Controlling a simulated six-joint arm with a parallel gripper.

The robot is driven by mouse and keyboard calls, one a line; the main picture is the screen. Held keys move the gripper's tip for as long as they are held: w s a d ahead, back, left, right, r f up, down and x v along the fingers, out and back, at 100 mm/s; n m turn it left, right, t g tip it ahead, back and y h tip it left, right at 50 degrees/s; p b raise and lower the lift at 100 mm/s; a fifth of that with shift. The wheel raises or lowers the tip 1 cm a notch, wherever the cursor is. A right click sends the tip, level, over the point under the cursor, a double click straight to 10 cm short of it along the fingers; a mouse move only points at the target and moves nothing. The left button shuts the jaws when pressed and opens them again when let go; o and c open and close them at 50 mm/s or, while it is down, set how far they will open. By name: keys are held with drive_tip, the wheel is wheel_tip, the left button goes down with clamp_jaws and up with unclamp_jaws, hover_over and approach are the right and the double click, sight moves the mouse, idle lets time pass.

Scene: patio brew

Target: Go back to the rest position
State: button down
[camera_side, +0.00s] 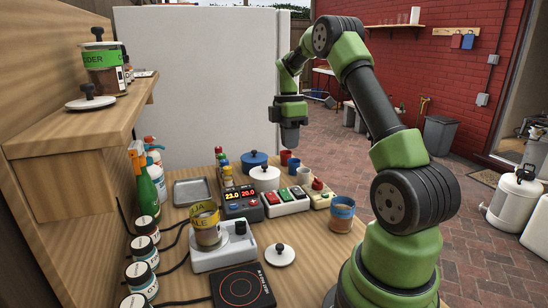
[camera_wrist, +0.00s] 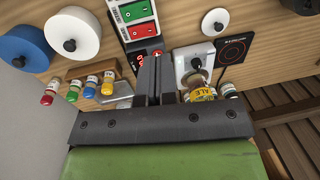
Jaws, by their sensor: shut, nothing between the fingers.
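My gripper (camera_side: 290,143) hangs in the air above the far part of the wooden table (camera_side: 315,247), pointing down. It is clear of the cups and pots below it. In the wrist view my gripper's fingers (camera_wrist: 155,72) are together with nothing between them. My green and black arm arches up from its base at the table's right side and reaches left.
Below are a blue pot (camera_side: 254,159), a white pot (camera_side: 265,177), a red cup (camera_side: 285,157), a controller (camera_side: 242,203) and a switch box (camera_side: 287,201). A labelled jar (camera_side: 206,228) stands on a white scale-like device (camera_side: 223,254). A shelf (camera_side: 90,117) juts out at left.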

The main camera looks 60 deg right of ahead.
drive_tip(key=a+r+m+t+h, duration=0.1)
drive_tip(key=a+r+m+t, duration=0.15)
drive_tip(key=a+r, duration=0.45)
drive_tip(key=a+r+m+t, duration=0.1)
drive_tip(key=a+r+m, duration=0.25)
drive_tip(key=a, duration=0.55)
drive_tip(key=s+a+r+m+t+y, duration=0.1)
drive_tip(key=s+a+m+t+y, duration=0.1)
drive_tip(key=s+a+m+t, duration=0.2)
drive_tip(key=s+a+m, duration=0.3)
drive_tip(key=s+a, duration=0.5)
drive_tip(key=shift+a+t, duration=0.3)
drive_tip(key=shift+t, duration=0.05)
